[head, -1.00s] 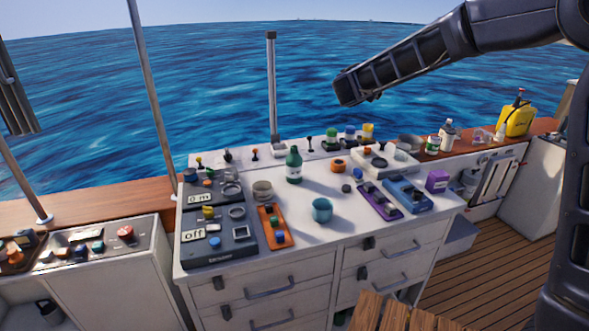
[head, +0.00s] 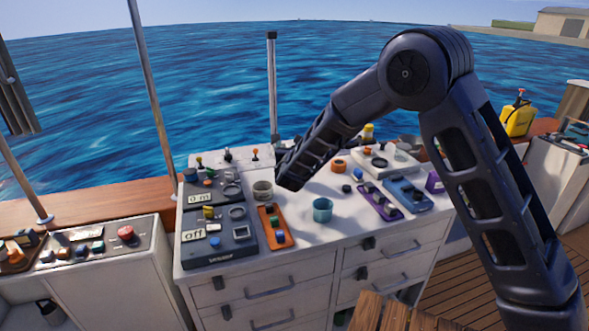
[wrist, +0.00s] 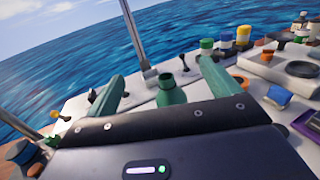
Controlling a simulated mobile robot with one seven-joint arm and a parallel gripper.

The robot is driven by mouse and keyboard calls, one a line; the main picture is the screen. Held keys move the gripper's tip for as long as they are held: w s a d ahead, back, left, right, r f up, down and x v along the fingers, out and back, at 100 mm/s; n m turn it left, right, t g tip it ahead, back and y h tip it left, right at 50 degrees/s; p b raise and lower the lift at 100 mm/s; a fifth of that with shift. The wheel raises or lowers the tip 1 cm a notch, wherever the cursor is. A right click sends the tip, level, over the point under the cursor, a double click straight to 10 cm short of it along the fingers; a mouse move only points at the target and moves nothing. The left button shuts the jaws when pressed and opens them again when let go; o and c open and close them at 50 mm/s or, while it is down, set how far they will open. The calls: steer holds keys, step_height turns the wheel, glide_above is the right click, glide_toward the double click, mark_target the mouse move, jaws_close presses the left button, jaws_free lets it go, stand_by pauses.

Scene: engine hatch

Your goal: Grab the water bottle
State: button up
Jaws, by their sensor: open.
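The water bottle, a green bottle (wrist: 170,92), stands upright on the white counter in the wrist view. It is between the two green fingers of my gripper (wrist: 161,72), with a visible gap on each side. My gripper is open and nothing is held. Its lower body is partly hidden by the gripper's dark front edge. In the head view, my arm's end (head: 287,174) is over the counter and hides the bottle.
A teal cup (head: 322,210) and a grey cup (head: 262,191) stand nearby on the white counter (head: 300,238). An orange control box (head: 275,227) and a dark panel (head: 218,238) are to the left. A vertical post (head: 272,90) rises behind.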

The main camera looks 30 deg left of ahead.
step_height(320, 180, down, 15)
steer(key=shift+w+r, duration=0.1)
steer(key=shift+x, duration=5.35)
steer(key=c, duration=1.3)
